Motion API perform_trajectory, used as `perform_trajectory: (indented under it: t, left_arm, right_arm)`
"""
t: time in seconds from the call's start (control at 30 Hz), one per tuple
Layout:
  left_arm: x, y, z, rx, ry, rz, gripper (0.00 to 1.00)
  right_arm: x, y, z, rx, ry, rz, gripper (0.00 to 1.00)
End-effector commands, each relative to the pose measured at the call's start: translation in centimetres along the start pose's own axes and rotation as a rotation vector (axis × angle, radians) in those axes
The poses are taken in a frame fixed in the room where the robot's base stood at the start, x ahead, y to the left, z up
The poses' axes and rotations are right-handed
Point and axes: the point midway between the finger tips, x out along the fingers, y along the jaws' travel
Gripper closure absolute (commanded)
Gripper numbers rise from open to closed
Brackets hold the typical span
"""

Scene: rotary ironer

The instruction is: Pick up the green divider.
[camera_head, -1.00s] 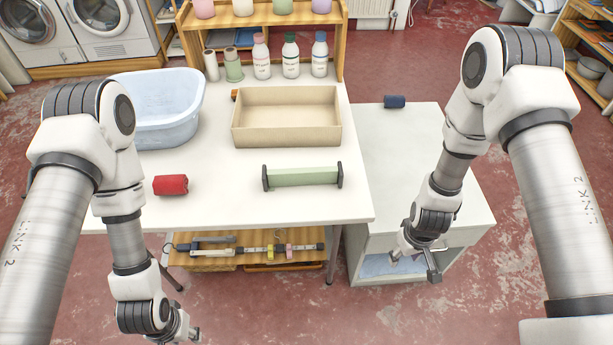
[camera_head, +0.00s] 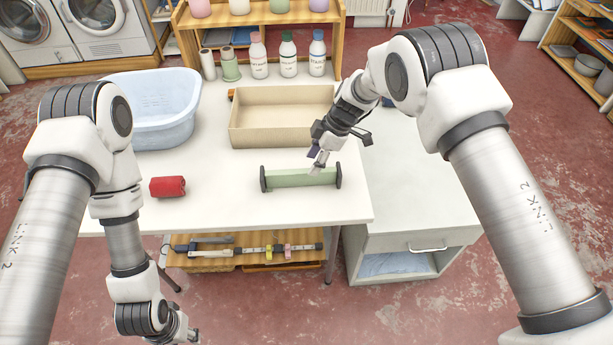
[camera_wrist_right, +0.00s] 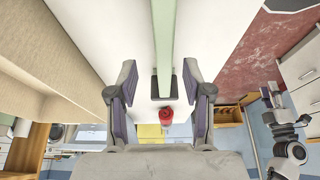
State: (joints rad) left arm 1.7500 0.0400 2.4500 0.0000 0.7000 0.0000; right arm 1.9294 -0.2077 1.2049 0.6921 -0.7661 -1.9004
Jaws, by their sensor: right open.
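The green divider (camera_head: 298,178) lies on the white table in front of the beige box, with a dark end plate at each end. My right gripper (camera_head: 320,160) is over the divider, right of its middle, and its fingers are open. In the right wrist view the divider (camera_wrist_right: 163,40) runs down the middle, its dark end plate showing between the open fingertips (camera_wrist_right: 158,82). I cannot tell whether the fingers touch it. My left gripper (camera_head: 185,330) hangs low in front of the table at the lower left; its fingers are too small to judge.
The beige box (camera_head: 270,140) stands just behind the divider. A red roll (camera_head: 167,187) lies to its left. A blue basin (camera_head: 160,125) and several bottles (camera_head: 288,58) stand farther back. A white cabinet (camera_head: 410,190) adjoins the table on the right.

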Motion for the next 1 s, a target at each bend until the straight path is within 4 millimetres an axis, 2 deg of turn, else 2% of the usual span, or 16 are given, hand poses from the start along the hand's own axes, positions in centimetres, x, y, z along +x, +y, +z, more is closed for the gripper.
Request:
perform_trajectory:
  t: [0.3,0.53,0.57,0.6,0.7,1.0]
  left_arm:
    - [0.0,0.0,0.0,0.000,0.000,0.000,0.60]
    - [0.0,0.0,0.0,0.000,0.000,0.000,0.60]
    - [0.0,0.0,0.0,0.000,0.000,0.000,0.60]
    - [0.0,0.0,0.0,0.000,0.000,0.000,0.60]
    - [0.0,0.0,0.0,0.000,0.000,0.000,0.60]
    - [0.0,0.0,0.0,0.000,0.000,0.000,0.60]
  right_arm:
    - [4.9,-0.5,-0.1,0.001,0.000,0.000,0.50]
    - [5.4,-0.4,-0.1,0.002,-0.001,0.002,0.50]
    - [5.3,-0.4,-0.1,0.002,-0.001,0.002,0.54]
    - [5.3,-0.4,-0.1,0.002,-0.001,0.002,0.68]
    - [5.3,-0.4,-0.1,0.002,-0.001,0.002,1.00]
    - [5.3,-0.4,-0.1,0.002,-0.001,0.002,1.00]
